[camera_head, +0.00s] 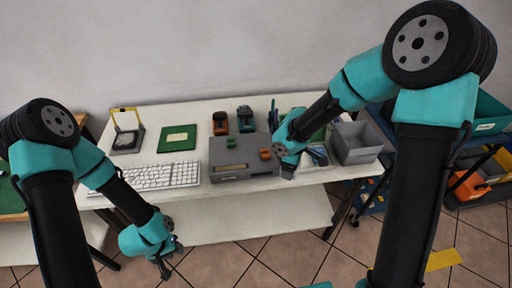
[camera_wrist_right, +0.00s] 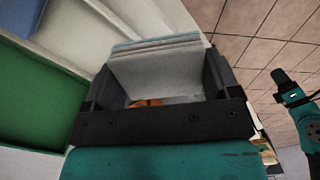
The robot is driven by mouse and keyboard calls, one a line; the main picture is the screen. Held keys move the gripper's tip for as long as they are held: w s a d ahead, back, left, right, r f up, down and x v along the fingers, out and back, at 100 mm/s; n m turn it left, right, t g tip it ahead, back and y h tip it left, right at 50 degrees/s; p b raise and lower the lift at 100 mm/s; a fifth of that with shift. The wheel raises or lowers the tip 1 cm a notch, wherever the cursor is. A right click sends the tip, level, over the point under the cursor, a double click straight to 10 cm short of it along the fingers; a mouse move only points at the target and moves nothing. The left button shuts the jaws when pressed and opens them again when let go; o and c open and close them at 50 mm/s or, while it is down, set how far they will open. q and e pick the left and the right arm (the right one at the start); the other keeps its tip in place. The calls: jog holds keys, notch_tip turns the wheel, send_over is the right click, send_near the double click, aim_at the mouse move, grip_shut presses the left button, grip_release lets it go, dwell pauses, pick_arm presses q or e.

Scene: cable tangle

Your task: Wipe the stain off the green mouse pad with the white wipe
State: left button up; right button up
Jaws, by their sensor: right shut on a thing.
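My right gripper (camera_wrist_right: 160,115) is shut on a pale, layered, cloth-like piece with bluish edges, which I take for the white wipe (camera_wrist_right: 160,68). In the head view the right gripper (camera_head: 288,172) is low at the table's front, right of the grey box. A green surface, probably the mouse pad (camera_head: 318,134), shows partly behind the right arm; green also fills the left of the wrist view (camera_wrist_right: 35,105). I cannot make out a stain. My left gripper (camera_head: 167,262) hangs in front of the table, apart from everything; its jaw opening is unclear.
On the white table (camera_head: 210,104) are a keyboard (camera_head: 150,177), a green labelled item (camera_head: 178,138), a yellow-framed device (camera_head: 127,132) and a grey box (camera_head: 238,158). An orange-and-black item (camera_head: 220,123) stands behind the box. A grey bin (camera_head: 356,143) is at the right end.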

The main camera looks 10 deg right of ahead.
jog(key=w+r+m, duration=0.5)
jog(key=w+m, duration=0.4)
jog(key=m, duration=0.5)
jog(key=shift+w+a+r+m, duration=0.2)
jog(key=shift+w+r+m, duration=0.1)
jog(key=shift+m, duration=0.1)
jog(key=shift+a, duration=0.15)
